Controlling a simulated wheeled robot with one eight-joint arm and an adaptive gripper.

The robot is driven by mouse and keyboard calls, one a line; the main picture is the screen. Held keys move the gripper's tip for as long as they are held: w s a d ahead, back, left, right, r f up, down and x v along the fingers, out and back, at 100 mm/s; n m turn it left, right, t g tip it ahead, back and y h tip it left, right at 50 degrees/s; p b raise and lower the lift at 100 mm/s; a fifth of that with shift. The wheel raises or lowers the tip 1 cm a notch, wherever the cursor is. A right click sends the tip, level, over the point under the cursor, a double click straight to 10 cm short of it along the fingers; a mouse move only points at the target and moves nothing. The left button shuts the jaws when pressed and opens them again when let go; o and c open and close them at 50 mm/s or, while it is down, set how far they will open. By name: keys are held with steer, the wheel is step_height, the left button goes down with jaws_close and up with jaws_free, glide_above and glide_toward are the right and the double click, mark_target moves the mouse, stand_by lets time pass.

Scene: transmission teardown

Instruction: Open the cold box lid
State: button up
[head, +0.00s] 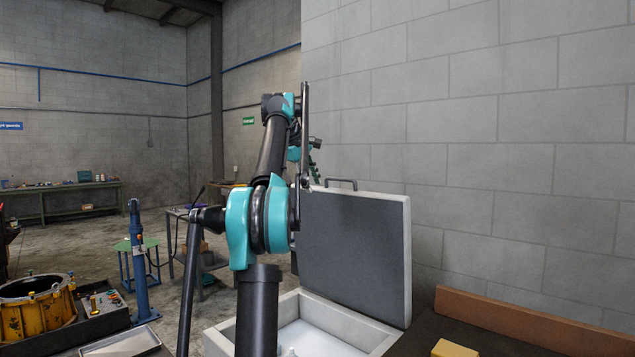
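The cold box (218,338) is a white open-topped box at the bottom centre of the head view. Its lid (355,250) stands upright at the box's right and back side, with its dark grey inner face showing and a pale rim around it. A dark handle (341,182) sticks up from the lid's top edge. My arm rises in front of the box and hides part of it and the lid's left side. My gripper (314,158) is small and mostly hidden behind the arm links, near the lid's upper left; its fingers cannot be made out.
A block wall stands close behind the lid. A brown ledge (530,322) and a yellow block (454,348) lie at the right on a dark surface. A yellow round housing (38,308), a blue stand (139,265) and a green stool (124,247) are at the left.

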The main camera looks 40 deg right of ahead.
steer(key=a, duration=0.6)
steer(key=shift+s+a, duration=0.25)
steer(key=shift+a, duration=0.05)
